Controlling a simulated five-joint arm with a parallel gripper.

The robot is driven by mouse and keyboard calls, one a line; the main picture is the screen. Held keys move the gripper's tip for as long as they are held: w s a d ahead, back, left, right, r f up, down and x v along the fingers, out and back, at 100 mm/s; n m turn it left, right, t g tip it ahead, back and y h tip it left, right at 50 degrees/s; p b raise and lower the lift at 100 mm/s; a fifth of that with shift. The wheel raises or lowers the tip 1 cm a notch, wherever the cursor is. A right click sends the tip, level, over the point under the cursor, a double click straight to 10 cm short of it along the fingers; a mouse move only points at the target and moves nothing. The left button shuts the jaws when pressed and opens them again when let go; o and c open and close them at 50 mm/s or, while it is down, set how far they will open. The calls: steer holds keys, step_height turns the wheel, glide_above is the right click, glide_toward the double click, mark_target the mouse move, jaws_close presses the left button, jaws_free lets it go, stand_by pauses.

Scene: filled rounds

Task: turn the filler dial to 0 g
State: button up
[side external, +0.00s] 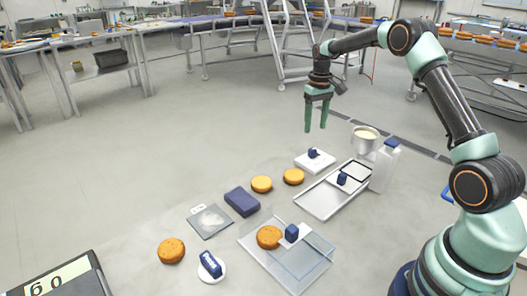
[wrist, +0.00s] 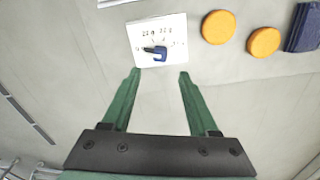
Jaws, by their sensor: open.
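The filler dial is a white square plate with a dark blue knob (side external: 314,153), lying on the floor-like surface below my gripper. In the wrist view the dial plate (wrist: 172,30) sits at the top, with printed gram marks around the knob (wrist: 158,53). The knob's narrow end seems to point left in that view; the mark it meets is too blurred to read. My gripper (side external: 316,129) is open and empty, fingers down, apart from the knob and above it. In the wrist view the fingertips (wrist: 160,72) are just short of the plate, the knob lying between their lines.
Two orange-brown rounds (side external: 262,184) (side external: 293,177) lie left of the dial, near a dark blue block (side external: 242,202). A metal tray (side external: 318,205) with another blue knob, a pot (side external: 364,140) and a white bottle (side external: 385,165) stand to the right. A clear tray (side external: 305,267) lies in front.

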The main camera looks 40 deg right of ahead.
steer(key=shift+r, duration=1.5)
steer(key=s+a+r+n+t, duration=0.1)
steer(key=s+a+r, duration=0.2)
steer(key=a+r, duration=0.3)
steer(key=s+a+r+t, duration=0.2)
steer(key=s+a+r, duration=0.2)
steer(key=a+r, duration=0.15)
steer(key=s+a+n+t, duration=0.1)
steer(key=s+a, duration=0.3)
steer(key=s, duration=0.3)
steer(key=s+a+f+t, duration=0.1)
steer(key=s+a, duration=0.4)
steer(key=s, duration=0.1)
steer(key=shift+s+a+n+t, duration=0.25)
steer(key=shift+s+n+t, duration=0.05)
steer(key=shift+s+n, duration=0.1)
